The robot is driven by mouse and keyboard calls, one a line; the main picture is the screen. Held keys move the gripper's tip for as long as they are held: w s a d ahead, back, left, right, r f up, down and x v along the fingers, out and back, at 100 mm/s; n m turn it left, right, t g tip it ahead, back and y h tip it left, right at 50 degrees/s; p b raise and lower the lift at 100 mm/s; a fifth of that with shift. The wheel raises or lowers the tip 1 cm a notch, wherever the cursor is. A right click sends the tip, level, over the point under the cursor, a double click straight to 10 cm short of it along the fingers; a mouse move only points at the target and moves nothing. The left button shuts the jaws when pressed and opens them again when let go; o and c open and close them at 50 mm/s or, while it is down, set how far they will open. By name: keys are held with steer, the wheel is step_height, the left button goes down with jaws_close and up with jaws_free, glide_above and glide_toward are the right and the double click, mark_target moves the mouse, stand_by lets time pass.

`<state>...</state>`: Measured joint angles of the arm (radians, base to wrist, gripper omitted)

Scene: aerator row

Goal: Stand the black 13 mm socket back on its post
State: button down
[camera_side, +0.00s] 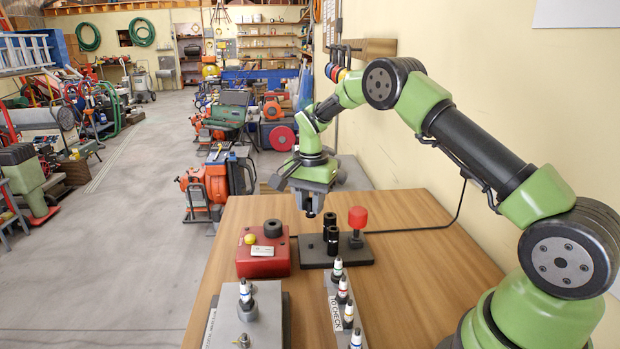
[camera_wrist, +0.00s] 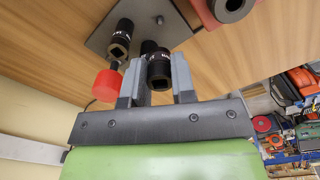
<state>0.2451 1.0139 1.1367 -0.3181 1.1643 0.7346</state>
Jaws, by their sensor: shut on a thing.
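My gripper (camera_side: 312,205) is shut on a black socket (camera_wrist: 159,72), which hangs between its fingers in the wrist view. In the side view, the held socket's dark lower end shows just under the jaws, above and left of the standing sockets. A dark base plate (camera_side: 354,260) lies on the table below. Two black sockets stand on it, one behind (camera_side: 329,221) and one in front (camera_side: 333,241). In the wrist view one standing socket (camera_wrist: 123,36) is clear and another is partly hidden behind the held one. A short bare post (camera_wrist: 159,20) shows on the plate. Size marks are unreadable.
A red knob (camera_side: 358,217) on a dark stem stands at the plate's right. A red box (camera_side: 264,264) with a black round top piece and a yellow button sits left of the plate. The wooden table (camera_side: 420,290) is clear at right.

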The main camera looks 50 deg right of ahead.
mark_target(310, 243)
steer(key=shift+f, duration=3)
steer(key=shift+f, duration=0.45)
steer(key=shift+f, duration=0.75)
steer(key=c, duration=0.9)
jaws_free()
steer(key=shift+o, duration=0.2)
steer(key=shift+r, duration=3.55)
